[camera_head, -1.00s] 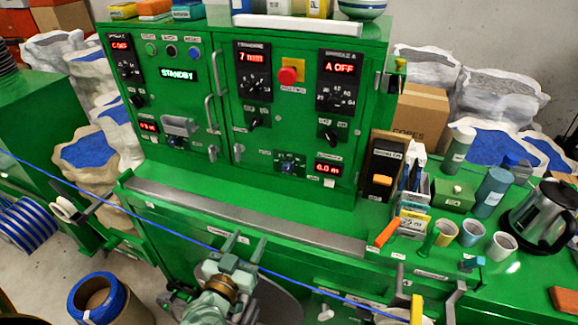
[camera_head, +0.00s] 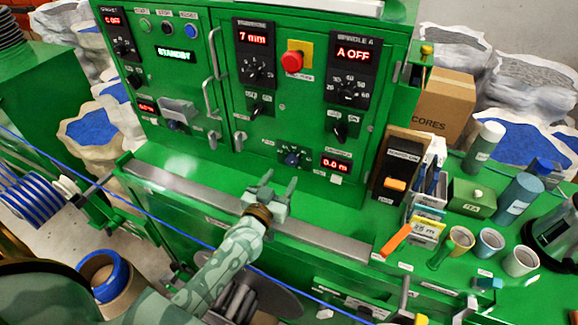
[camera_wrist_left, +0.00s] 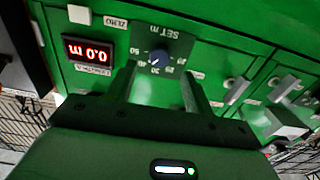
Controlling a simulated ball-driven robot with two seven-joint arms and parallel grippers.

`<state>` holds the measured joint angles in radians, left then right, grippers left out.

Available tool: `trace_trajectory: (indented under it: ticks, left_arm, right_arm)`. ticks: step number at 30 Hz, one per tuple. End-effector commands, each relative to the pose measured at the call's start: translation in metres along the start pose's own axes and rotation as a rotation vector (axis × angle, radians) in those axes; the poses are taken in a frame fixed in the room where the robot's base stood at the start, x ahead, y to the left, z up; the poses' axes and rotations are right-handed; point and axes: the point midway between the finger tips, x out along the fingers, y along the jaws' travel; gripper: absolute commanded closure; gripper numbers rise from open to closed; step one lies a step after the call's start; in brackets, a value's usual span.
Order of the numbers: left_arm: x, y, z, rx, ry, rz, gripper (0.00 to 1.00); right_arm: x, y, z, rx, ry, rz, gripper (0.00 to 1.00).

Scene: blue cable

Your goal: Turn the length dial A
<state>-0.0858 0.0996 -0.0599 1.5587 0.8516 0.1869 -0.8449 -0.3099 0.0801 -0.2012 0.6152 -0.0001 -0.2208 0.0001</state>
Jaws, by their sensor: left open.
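The length dial A is the small blue knob (camera_head: 291,158) on a dark scale plate marked SET m, low on the green cabinet's right door. It also shows in the left wrist view, as a blue knob (camera_wrist_left: 160,58) with numbers around it. My left gripper (camera_head: 279,183) is open, its two fingers pointing at the panel just below the dial. In the left wrist view, the fingers (camera_wrist_left: 158,76) stand on either side of the dial, apart from each other, with nothing between them held. Contact with the knob cannot be told. My right gripper is not in view.
A red display (camera_head: 335,164) beside the dial reads 0.0 m. Above are black selector knobs (camera_head: 340,130) and a red emergency button (camera_head: 292,61). A blue cable (camera_head: 165,222) runs along the bench front. A black box (camera_head: 398,170) and cups (camera_head: 490,242) stand at right.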

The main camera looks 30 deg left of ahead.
Motion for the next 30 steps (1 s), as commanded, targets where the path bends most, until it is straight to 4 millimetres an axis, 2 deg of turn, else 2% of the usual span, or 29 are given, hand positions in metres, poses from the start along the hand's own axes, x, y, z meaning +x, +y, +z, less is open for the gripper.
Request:
trace_trajectory:
  ticks: [3,9,20,21,25,26,30]
  left_arm:
    - [0.027,0.0,0.001,0.001,0.002,0.0,0.48]
    - [0.054,0.0,0.001,0.001,0.0,0.0,0.48]
    - [0.06,0.0,0.0,0.0,0.0,0.0,0.48]
    - [0.06,0.0,0.0,0.0,0.0,0.0,0.54]
    - [0.06,0.0,0.0,0.0,0.0,0.0,0.9]
    - [0.06,0.0,0.0,0.0,0.0,0.0,0.92]
    - [0.06,0.0,0.0,-0.001,0.0,0.0,0.92]
  right_arm:
    - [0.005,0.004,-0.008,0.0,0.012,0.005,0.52]
    - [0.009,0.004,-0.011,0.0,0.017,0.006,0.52]
    - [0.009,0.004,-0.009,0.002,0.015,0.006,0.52]
    - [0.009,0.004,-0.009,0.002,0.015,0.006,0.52]
    - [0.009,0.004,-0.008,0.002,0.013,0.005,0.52]
    - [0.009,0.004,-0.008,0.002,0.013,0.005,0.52]
    - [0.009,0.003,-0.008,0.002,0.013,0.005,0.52]
